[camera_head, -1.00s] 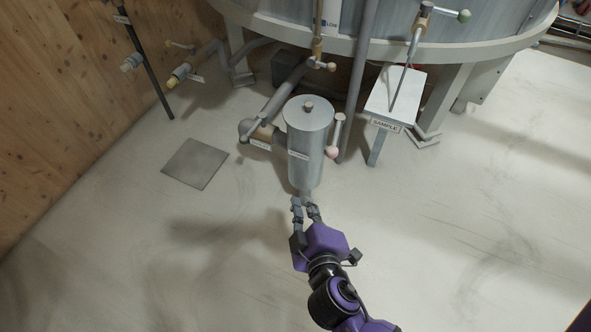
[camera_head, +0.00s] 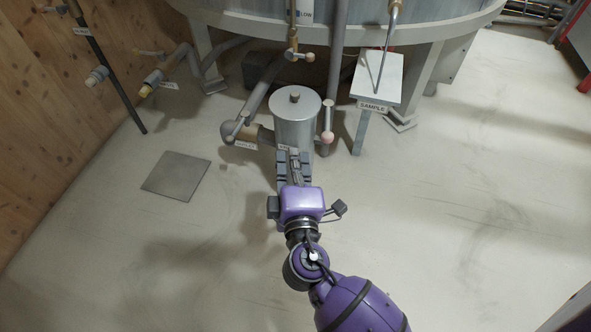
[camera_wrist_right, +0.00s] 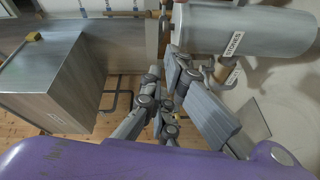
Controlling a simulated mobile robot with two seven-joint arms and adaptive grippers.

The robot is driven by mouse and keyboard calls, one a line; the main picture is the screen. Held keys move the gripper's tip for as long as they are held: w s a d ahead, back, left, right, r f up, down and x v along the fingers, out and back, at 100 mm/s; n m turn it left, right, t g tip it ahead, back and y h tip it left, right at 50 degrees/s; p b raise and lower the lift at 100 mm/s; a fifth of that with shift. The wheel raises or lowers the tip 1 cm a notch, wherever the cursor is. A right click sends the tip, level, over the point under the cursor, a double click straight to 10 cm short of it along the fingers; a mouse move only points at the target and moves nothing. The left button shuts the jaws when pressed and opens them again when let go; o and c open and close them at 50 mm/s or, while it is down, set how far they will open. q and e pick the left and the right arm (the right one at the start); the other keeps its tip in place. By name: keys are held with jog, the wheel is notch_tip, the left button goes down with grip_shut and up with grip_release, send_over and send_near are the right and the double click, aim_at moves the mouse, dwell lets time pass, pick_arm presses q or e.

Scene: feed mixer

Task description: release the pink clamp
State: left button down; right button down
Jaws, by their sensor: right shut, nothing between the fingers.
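The pink clamp (camera_head: 327,136) is a grey lever with a pale pink ball at its lower end. It stands against the right side of the grey strainer cylinder (camera_head: 296,106) in the head view. My right gripper (camera_head: 293,157) is shut and empty. It covers the lower front of the cylinder in that view, left of and below the pink ball. I cannot tell whether it touches the cylinder. In the wrist view the gripper (camera_wrist_right: 187,80) shows beside the labelled cylinder (camera_wrist_right: 245,28); I cannot make out the pink ball there. My left gripper is not in view.
A grey pipe (camera_head: 258,92) and a side valve (camera_head: 245,130) adjoin the cylinder's left. A white sample stand (camera_head: 376,82) is to its right, under the large tank (camera_head: 350,25). A flat grey plate (camera_head: 176,176) lies on the floor. The floor at right is clear.

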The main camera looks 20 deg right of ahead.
aim_at(326, 134)
jog(key=w+d+f, duration=0.1)
jog(key=w+d, duration=0.3)
jog(key=d, duration=0.1)
jog(key=shift+b, duration=0.4)
jog(key=shift+s+d+n+y, duration=0.3)
jog(key=shift+d+n+y, duration=0.15)
jog(key=shift+y, duration=0.15)
jog(key=shift+d, duration=0.1)
jog(key=d+y, duration=0.1)
jog(key=s+d+n+y, duration=0.1)
jog(key=d, duration=0.1)
jog(key=s+d+n+y, duration=0.1)
jog(key=shift+s+d, duration=0.15)
jog(key=shift+d, duration=0.1)
jog(key=shift+s+d, duration=0.2)
jog(key=shift+d, duration=0.55)
jog(key=shift+s+d, duration=0.15)
jog(key=shift+d, duration=0.55)
